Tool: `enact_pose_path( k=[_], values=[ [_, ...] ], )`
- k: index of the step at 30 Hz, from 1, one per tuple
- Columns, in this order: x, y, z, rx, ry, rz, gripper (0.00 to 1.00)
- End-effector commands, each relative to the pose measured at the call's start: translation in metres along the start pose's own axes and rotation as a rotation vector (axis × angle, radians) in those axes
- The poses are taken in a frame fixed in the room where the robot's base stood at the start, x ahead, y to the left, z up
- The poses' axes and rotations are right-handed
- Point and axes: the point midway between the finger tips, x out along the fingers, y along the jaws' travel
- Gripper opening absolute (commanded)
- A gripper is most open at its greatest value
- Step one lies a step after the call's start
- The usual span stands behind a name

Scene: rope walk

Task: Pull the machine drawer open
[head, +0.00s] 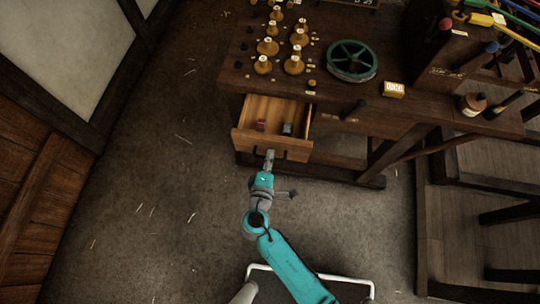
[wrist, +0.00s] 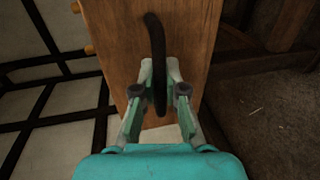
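The machine drawer (head: 240,137) is of light brown wood and stands pulled out from under the dark workbench, its inside showing in the head view. A small red thing (head: 260,125) and a small grey thing (head: 288,128) lie in it. In the wrist view the drawer front (wrist: 190,25) fills the upper middle, with a black curved bar handle (wrist: 155,35) on it. My gripper (head: 270,155) is at the drawer front. In the wrist view my gripper (wrist: 160,72) has its two fingers closed in on both sides of the handle.
The workbench (head: 225,75) carries several wooden spools (head: 293,65), a green-rimmed wheel (head: 352,60) and a small labelled block (head: 394,90). A black knob or handle (head: 355,108) shows on the bench front to the right. The floor (head: 150,180) at the left is clear except for straw bits.

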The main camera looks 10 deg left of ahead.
Motion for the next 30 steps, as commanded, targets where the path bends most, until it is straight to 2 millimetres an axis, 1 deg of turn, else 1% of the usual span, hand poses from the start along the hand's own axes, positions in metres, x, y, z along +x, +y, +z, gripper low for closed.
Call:
enact_pose_path(
  k=[1,3,11,14,17,24,30],
  values=[
    [0.0,-0.001,0.0,0.0,0.0,-0.001,0.23],
    [0.0,0.0,0.0,0.0,0.0,-0.001,0.37],
    [0.0,0.0,0.0,0.0,0.0,0.0,0.37],
    [-0.004,0.0,0.0,-0.001,0.001,0.0,0.37],
    [-0.014,-0.001,0.0,-0.003,0.002,-0.001,0.37],
    [-0.05,-0.001,-0.001,-0.002,0.003,-0.001,0.37],
    [-0.069,-0.001,0.0,-0.001,0.002,-0.001,0.37]
  ],
)
